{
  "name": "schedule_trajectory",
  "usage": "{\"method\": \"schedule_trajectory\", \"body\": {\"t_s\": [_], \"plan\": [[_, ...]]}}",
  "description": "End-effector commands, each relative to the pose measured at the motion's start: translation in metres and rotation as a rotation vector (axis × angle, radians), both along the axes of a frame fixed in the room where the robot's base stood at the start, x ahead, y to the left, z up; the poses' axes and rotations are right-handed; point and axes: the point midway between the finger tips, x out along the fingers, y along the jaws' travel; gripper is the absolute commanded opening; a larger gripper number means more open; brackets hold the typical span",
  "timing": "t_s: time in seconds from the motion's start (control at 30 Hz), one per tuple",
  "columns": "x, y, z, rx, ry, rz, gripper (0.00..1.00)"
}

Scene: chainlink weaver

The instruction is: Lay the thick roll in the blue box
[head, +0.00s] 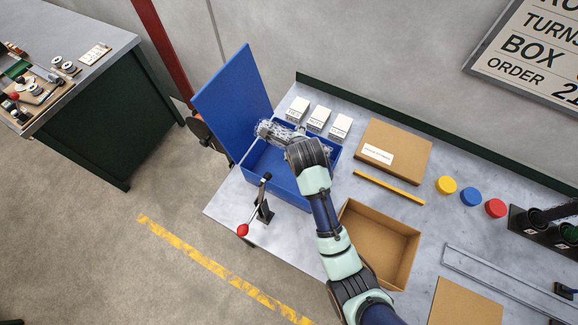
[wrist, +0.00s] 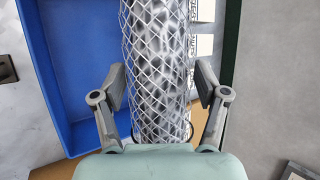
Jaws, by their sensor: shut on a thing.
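The thick roll (wrist: 158,60) is a cylinder of silvery wire mesh. It runs lengthwise between the two fingers of my gripper (wrist: 161,86), which is shut on it. In the head view the roll (head: 273,131) shows beyond my wrist, over the back part of the blue box (head: 278,188). The box stands on the bench with its blue lid (head: 233,98) swung up at the left. In the wrist view the blue box (wrist: 80,137) lies behind the roll. My wrist hides part of the box, and I cannot tell the roll's height above its floor.
Several small white cartons (head: 318,119) stand just behind the box. A lever with a red knob (head: 243,230) is at the box's front. An open cardboard box (head: 399,234) and a closed one (head: 407,141) are to the right, with a yellow bar (head: 389,188) between them.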

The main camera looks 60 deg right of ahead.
Motion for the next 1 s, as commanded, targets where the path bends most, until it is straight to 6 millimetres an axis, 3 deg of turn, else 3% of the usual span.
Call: {"method": "schedule_trajectory", "body": {"t_s": [0.1, 0.33, 0.43, 0.63, 0.83, 1.0], "plan": [[-0.001, 0.001, -0.042, 0.004, 0.003, 0.000, 0.18], [0.000, 0.000, -0.105, 0.002, 0.002, 0.000, 0.18], [0.000, -0.001, -0.118, -0.001, -0.001, 0.000, 0.18], [0.000, -0.001, -0.126, -0.001, -0.001, 0.000, 0.18], [0.000, 0.000, -0.160, 0.001, 0.000, 0.000, 0.18], [0.001, -0.001, -0.165, -0.002, -0.003, 0.000, 0.18]]}}
